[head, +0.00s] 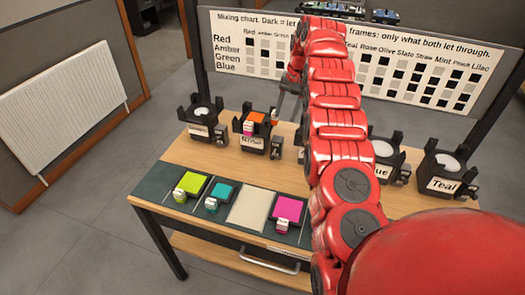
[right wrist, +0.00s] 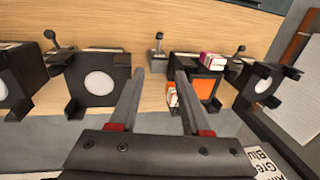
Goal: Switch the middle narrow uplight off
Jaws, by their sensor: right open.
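A row of black uplights stands along the back of the table. The middle uplight is mostly hidden behind my right arm in the head view; it shows in the right wrist view as a black housing with a white disc (right wrist: 100,83). Beside it stands a small lever switch (right wrist: 50,39). The uplight left of it in the head view holds an orange filter (head: 257,117); its lever switch (right wrist: 157,48) shows just beyond my fingertips. My right gripper (right wrist: 160,75) is open and empty, its fingers between these two uplights. Which uplights are narrow or lit I cannot tell.
Lime (head: 187,185), teal (head: 220,194) and magenta (head: 289,210) filter frames lie on the table's front strip, with a bare cream pad (head: 251,205) between. A Teal-labelled uplight (head: 446,178) stands far right. A mixing chart (head: 420,80) rises behind.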

